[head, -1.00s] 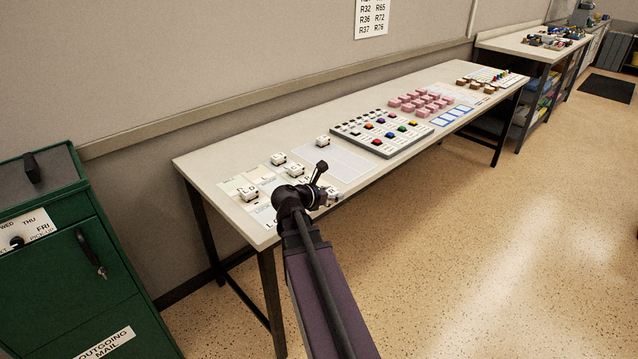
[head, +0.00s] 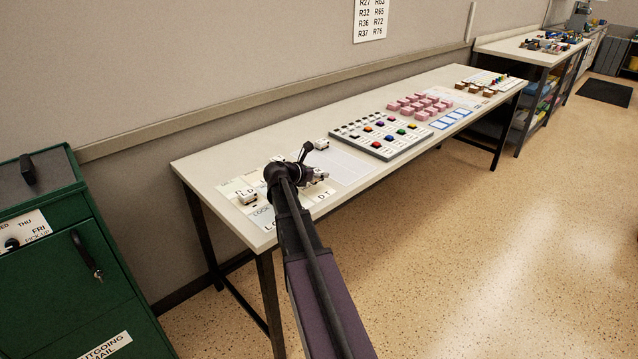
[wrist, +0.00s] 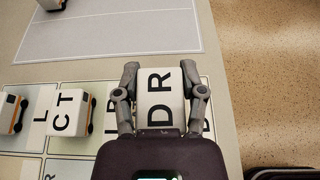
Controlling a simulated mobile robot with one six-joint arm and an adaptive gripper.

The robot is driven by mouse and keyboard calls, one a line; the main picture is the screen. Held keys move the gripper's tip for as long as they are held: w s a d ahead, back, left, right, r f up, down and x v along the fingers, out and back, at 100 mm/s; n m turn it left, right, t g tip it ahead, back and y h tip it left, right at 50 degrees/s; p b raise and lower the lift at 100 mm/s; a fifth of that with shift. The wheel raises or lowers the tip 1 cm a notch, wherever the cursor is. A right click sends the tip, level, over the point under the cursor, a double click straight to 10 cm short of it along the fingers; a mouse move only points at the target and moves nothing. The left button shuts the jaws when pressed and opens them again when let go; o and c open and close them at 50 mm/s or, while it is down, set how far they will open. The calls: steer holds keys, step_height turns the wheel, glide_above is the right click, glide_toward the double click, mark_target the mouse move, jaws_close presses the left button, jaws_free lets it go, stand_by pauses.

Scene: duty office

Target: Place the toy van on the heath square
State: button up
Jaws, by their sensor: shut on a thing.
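My gripper (wrist: 160,68) is shut on a white toy van marked DR (wrist: 158,100), one finger on each side. The van appears larger than its neighbours in the wrist view; I cannot tell its height above the mat. In the head view my gripper (head: 306,166) is over the near end of the table and mostly hides that van. The mat of pale lettered squares (wrist: 20,142) lies below, its labels partly covered; I cannot make out which square reads heath.
A van marked CT (wrist: 68,110) and another van (wrist: 12,114) stand on the mat to the left. Another van (head: 321,144) is at the grey ruled sheet (head: 346,164). A button board (head: 383,135) and pink blocks (head: 420,104) lie farther along the table.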

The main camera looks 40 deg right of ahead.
mark_target(318, 181)
stand_by(0.3)
steer(key=shift+f+b, duration=1.8)
steer(key=shift+f, duration=0.15)
steer(key=o, duration=1.1)
steer(key=shift+r, duration=0.25)
steer(key=shift+s+a+r, duration=0.1)
steer(key=shift+a+r, duration=0.05)
steer(key=shift+a, duration=0.15)
steer(key=p+v, duration=0.4)
steer(key=v, duration=0.5)
steer(key=shift+a+r, duration=0.25)
steer(key=shift+a, duration=0.05)
steer(key=shift+p+v, duration=0.35)
steer(key=shift+v, duration=0.45)
